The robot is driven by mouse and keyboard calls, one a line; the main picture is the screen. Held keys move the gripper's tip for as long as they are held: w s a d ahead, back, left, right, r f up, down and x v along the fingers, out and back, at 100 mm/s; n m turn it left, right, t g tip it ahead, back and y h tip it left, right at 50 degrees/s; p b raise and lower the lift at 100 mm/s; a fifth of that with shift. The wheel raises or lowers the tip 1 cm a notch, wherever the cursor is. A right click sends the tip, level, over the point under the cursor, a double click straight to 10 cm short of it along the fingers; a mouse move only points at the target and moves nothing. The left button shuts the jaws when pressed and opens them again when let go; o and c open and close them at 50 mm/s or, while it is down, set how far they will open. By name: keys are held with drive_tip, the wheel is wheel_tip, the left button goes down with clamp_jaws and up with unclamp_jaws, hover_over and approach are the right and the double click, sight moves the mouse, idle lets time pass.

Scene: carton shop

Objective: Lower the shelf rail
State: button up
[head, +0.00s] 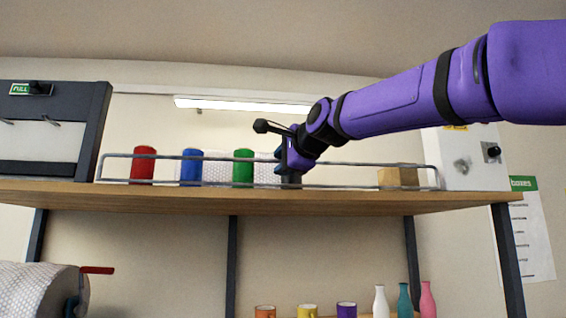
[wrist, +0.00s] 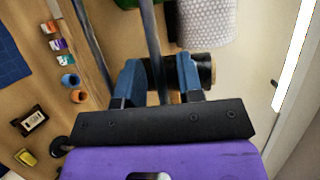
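The shelf rail (head: 345,163) is a grey wire rail with an upper and a lower bar. It stands upright along the front edge of the wooden shelf (head: 350,203). My gripper (head: 288,166) is at the rail, right of its middle. In the wrist view my gripper (wrist: 161,78) has its two blue fingers apart, one on each side of a bar of the rail (wrist: 150,35), with gaps beside the bar. The rail's other bar runs to the left, outside the fingers.
Red (head: 143,165), blue (head: 191,167) and green (head: 243,167) cylinders stand behind the rail, with bubble wrap (head: 216,168) among them. A cardboard box (head: 398,178) sits at the right end. Cups and bottles (head: 403,300) stand below. A lamp (head: 243,105) hangs above.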

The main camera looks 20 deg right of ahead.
clamp_jaws()
